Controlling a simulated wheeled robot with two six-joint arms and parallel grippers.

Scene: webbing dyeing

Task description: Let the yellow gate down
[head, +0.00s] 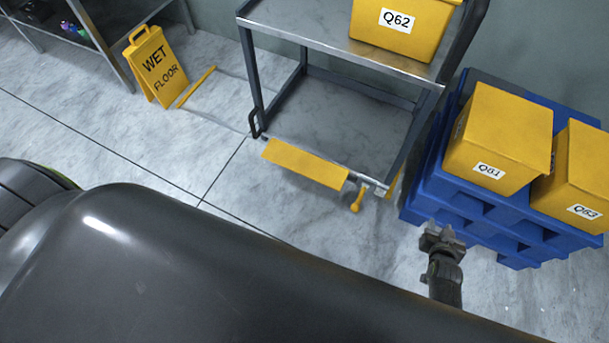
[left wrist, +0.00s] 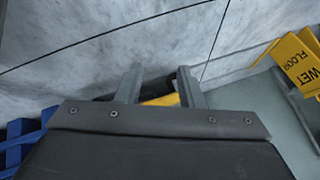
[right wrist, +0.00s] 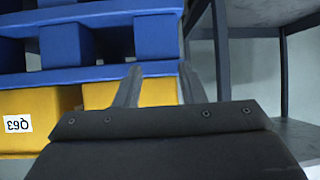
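The yellow gate (head: 305,163) is a flat panel along the low front edge of the grey cart (head: 340,113). Its angle is hard to tell from above. A yellow lever (head: 357,196) with a rounded end sticks out at the gate's right end. My right gripper (head: 441,234) is to the right of the lever, in front of the blue pallets, apart from the gate. Its fingers are apart and empty in the right wrist view (right wrist: 160,75). My left gripper (left wrist: 158,80) is open; a yellow strip, perhaps the gate, shows beyond its fingers. The head view does not show it.
A yellow bin Q62 (head: 400,25) stands on the cart's top. Bins Q61 (head: 500,135) and Q63 (head: 580,185) sit on blue pallets (head: 430,190) to the right. A wet floor sign (head: 155,68) stands at left. The floor before the cart is clear. My dark arm fills the foreground.

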